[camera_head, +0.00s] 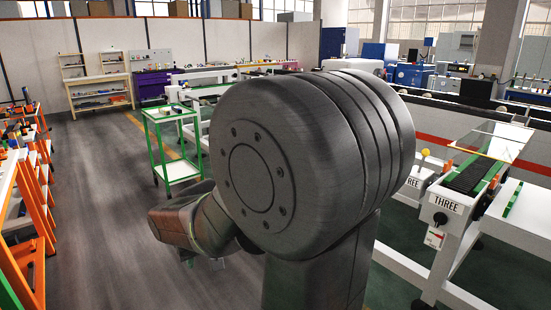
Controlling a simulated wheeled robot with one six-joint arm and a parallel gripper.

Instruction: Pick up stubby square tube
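I cannot make out a stubby square tube in this view. Small parts in several colours lie on the orange loading rack (40,190) at the left edge, too small to tell apart. My own arm fills the middle of the picture and hides much of what lies behind it. My gripper cannot be made out; it is hidden behind or below my arm links.
A green-framed cart (180,171) with white shelves stands behind my arm on the left. A wooden shelf (99,92) and a workbench (152,84) line the back. Grey floor (105,215) is clear between rack and cart.

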